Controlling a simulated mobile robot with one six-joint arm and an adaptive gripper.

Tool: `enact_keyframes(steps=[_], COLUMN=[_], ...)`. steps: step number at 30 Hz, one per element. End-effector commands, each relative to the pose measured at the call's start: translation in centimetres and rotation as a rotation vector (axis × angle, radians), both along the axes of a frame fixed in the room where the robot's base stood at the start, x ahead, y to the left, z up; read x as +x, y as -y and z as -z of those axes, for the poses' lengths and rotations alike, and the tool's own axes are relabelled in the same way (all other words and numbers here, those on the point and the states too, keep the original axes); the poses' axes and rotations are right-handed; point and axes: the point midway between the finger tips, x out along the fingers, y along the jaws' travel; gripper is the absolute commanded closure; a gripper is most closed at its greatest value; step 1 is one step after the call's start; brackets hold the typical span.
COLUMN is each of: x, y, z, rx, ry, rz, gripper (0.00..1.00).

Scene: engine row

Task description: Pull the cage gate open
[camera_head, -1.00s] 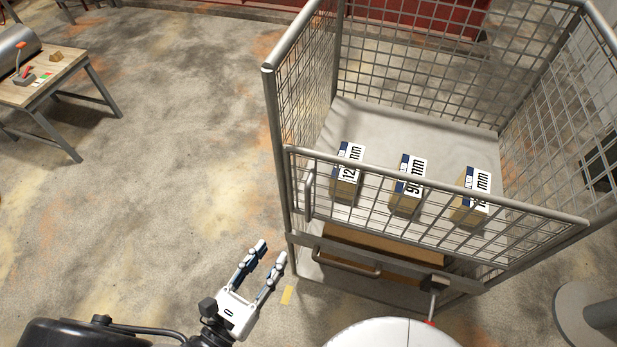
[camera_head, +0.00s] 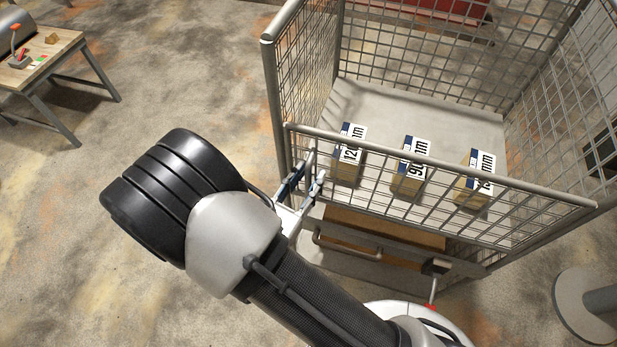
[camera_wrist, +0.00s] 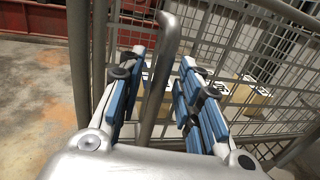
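The wire-mesh cage (camera_head: 268,75) stands on the right of the head view. Its low front gate (camera_head: 520,188) closes the near side, under a grey top rail. The gate's upright bar handle (camera_head: 311,158) is at the gate's left end; it also shows in the wrist view (camera_wrist: 166,45). My gripper (camera_head: 306,179) is at this handle. In the wrist view my gripper (camera_wrist: 161,60) is open, with the handle between its blue-padded fingers and gaps visible at both sides. My arm hides part of the gate's lower left area.
Several labelled boxes, such as the 90 mm box (camera_head: 408,181), stand inside the cage behind the gate. Below is a lower front with a horizontal handle (camera_head: 345,251). A workbench (camera_head: 45,70) stands at far left. A round base (camera_head: 588,305) is at right. Floor left of the cage is clear.

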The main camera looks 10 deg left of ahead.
Motion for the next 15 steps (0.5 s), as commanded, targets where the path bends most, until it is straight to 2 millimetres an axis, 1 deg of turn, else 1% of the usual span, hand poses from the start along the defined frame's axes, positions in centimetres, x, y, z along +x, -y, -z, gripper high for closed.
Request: enact_keyframes(steps=[3,11,15], x=[0.57,0.67,0.65], y=[0.17,0.19,0.18], z=[0.0,-0.02,-0.01], rx=[0.0,0.0,0.0], ry=[0.0,0.0,0.0], rz=[0.0,-0.001,0.0], gripper=[0.68,0.68,0.77])
